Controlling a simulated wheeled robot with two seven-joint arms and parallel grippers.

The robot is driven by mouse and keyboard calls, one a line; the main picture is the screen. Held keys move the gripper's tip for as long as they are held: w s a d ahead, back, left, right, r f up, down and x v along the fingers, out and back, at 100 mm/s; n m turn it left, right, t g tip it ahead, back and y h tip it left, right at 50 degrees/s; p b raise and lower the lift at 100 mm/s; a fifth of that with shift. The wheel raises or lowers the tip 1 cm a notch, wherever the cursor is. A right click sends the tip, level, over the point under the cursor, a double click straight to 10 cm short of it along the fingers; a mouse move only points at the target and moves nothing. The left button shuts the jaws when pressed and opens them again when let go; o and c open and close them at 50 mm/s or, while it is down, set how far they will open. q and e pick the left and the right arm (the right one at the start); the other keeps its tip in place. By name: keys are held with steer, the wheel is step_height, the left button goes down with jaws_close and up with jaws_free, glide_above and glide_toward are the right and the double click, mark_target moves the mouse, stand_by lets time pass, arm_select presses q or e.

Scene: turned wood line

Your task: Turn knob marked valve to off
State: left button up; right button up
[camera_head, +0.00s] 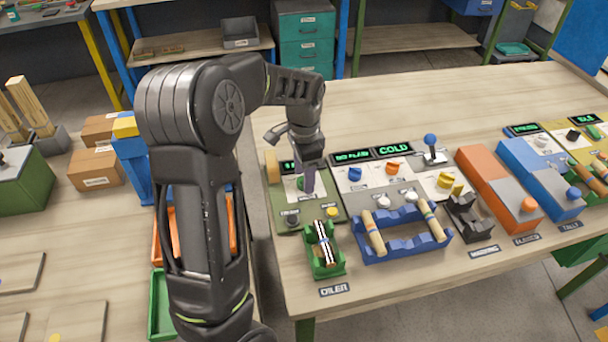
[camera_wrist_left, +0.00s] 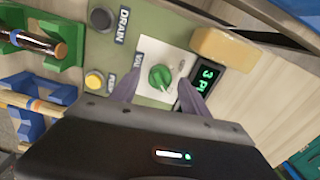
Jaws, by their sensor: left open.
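The valve knob (camera_wrist_left: 160,77) is a green dial on a white plate, with a partly hidden label starting "VA". The plate is on the green oiler panel (camera_head: 265,216), and a bit of the green knob (camera_head: 301,183) shows in the head view. My left gripper (camera_head: 307,186) hangs over the knob. In the left wrist view its open fingers (camera_wrist_left: 158,92) stand on either side of the knob. I cannot tell whether they touch it. A small display (camera_wrist_left: 207,78) beside the plate starts with "3 P". My right gripper is not in view.
The panel also has a dark drain knob (camera_wrist_left: 101,19), a yellow button (camera_wrist_left: 95,80) and a tan block (camera_wrist_left: 222,47). A green holder (camera_head: 325,262) labelled oiler and a blue rack (camera_head: 390,252) with wooden rods stand near. More panels line the table to the right.

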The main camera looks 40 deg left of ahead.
arm_select(q)
steer(key=shift+f, duration=0.4)
steer(key=shift+c, duration=0.4)
jaws_close()
